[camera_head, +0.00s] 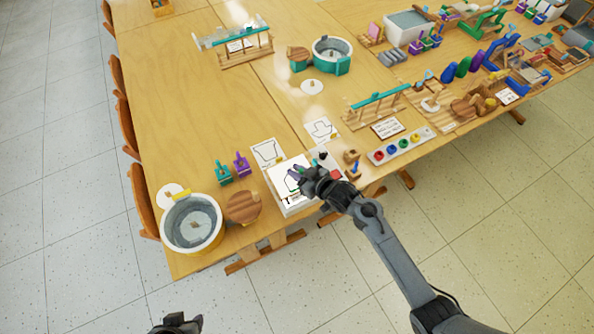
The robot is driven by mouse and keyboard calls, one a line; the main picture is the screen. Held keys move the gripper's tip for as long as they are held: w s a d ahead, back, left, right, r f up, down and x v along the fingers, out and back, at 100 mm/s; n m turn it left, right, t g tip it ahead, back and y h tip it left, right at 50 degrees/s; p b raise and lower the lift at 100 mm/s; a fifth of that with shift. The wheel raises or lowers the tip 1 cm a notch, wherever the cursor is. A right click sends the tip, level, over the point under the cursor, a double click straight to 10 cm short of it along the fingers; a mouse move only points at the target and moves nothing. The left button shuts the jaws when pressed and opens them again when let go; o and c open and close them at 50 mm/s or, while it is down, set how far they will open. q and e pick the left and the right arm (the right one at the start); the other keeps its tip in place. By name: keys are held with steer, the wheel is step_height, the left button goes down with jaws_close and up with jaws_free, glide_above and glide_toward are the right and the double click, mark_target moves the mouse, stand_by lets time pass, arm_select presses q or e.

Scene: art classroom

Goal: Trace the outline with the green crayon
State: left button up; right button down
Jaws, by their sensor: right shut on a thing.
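My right gripper (301,177) is over the right part of a white drawing sheet (281,183) with a dark outline on it. The sheet lies on a white stack or box near the table's front edge. The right gripper is shut on the green crayon, of which only a small bit of green shows at the fingers. I cannot tell whether the crayon's tip touches the paper. The arm hides the sheet's right side. My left gripper (178,324) is at the bottom edge, away from the table, partly cut off; its jaw opening is unclear.
Two more outline cards (268,152) and (321,130) lie behind the sheet. A round wooden board (243,207), a grey tub (193,224) and green and purple stands (232,169) are to the left. A tray of paint pots (402,146) is to the right. The table's left middle is clear.

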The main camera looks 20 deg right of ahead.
stand_by(0.6)
steer(key=shift+f+b, duration=0.4)
steer(key=shift+f, duration=0.35)
steer(key=shift+f+b, duration=0.5)
steer(key=shift+f, duration=0.3)
steer(key=shift+r+p, duration=0.1)
steer(key=shift+p, duration=0.2)
stand_by(0.7)
steer(key=shift+p, duration=0.3)
step_height(320, 180, up, 4)
steer(key=p, duration=0.4)
